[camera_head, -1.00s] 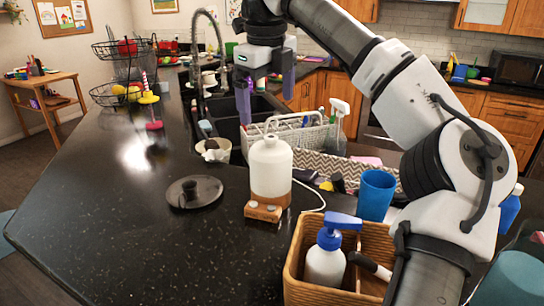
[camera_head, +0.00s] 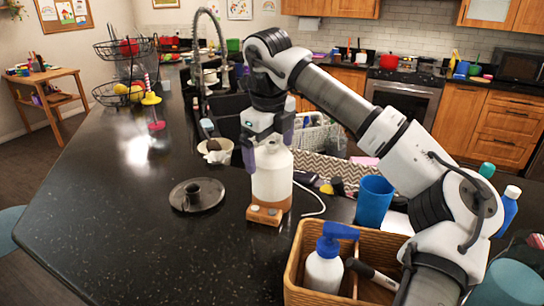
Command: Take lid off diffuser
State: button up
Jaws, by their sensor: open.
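The diffuser is a white bottle-shaped lid (camera_head: 272,182) on a light wooden base (camera_head: 266,214), standing upright on the dark counter. A white cord runs from its right side. My gripper (camera_head: 269,157) is open, pointing down at the top of the lid. One purple finger is at the upper left of the lid and the other is by its upper right. The gripper hides the lid's narrow neck. I cannot tell whether the fingers touch it.
A dark round dish (camera_head: 197,194) lies left of the diffuser. A white bowl (camera_head: 215,150) is behind. A blue cup (camera_head: 374,200) and a wicker basket (camera_head: 296,262) with a blue-topped pump bottle (camera_head: 324,268) stand to the right. The sink is behind; the counter at front left is clear.

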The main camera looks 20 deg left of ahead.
jog(key=c, duration=0.9)
jog(key=shift+r, duration=0.15)
